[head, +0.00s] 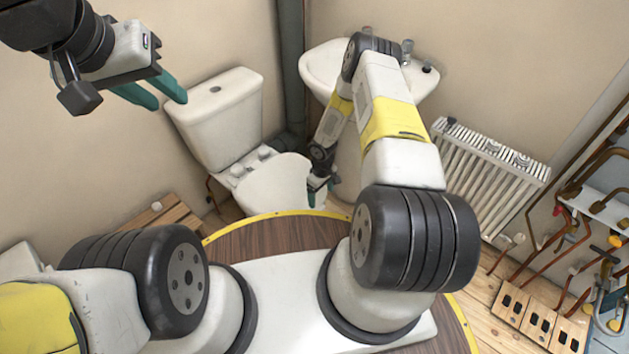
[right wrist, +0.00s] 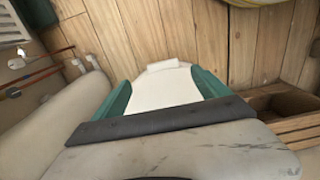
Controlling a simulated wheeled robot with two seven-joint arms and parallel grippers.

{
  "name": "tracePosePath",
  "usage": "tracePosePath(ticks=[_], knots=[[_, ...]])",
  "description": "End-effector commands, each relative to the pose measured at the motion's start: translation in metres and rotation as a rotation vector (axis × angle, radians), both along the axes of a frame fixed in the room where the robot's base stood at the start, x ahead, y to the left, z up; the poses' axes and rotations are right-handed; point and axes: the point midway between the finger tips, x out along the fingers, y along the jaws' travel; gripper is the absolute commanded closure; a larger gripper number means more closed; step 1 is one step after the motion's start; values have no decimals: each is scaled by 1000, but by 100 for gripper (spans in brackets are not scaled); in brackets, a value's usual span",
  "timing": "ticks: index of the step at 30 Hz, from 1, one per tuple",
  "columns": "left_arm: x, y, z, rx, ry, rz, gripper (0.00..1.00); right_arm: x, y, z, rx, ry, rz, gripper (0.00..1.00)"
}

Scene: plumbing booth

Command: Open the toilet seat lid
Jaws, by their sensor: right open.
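The toilet (head: 222,122) stands against the wall in the head view. Its white lid (head: 268,190) lies down over the bowl, in front of the hinges. My right gripper (head: 319,190) is low at the right edge of the lid, with its jaws open. In the right wrist view its two green fingers (right wrist: 163,90) stand apart with a white surface between them. I cannot tell whether that surface is the lid or whether the fingers touch it. My left gripper (head: 158,92) is open and empty, raised in front of the wall left of the tank.
A washbasin (head: 322,68) stands right of the toilet, partly behind my right arm. A radiator (head: 487,170) and copper pipes (head: 540,240) are further right. A wooden crate (head: 165,215) sits on the floor left of the toilet; wooden crating also shows in the right wrist view (right wrist: 285,122).

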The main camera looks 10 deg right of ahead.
Motion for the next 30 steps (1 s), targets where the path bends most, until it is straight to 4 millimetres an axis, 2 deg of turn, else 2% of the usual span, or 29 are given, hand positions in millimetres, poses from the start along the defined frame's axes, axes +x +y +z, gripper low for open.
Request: tracePosePath(ticks=[16, 21, 28, 29, 30], knots=[[0, 0, 0, 0, 0, 0, 66, -4, 3, -75, 6, 4, 3, 15], [0, 0, 0, 0, 0, 0, 66, -4, 2, -84, 4, 4, 4, 15], [0, 0, 0, 0, 0, 0, 66, -3, 2, -85, 3, 4, 4, 15], [0, 0, 0, 0, 0, 0, 66, -3, 2, -85, 3, 4, 4, 17], [0, 0, 0, 0, 0, 0, 66, -3, 2, -85, 3, 4, 4, 24]])
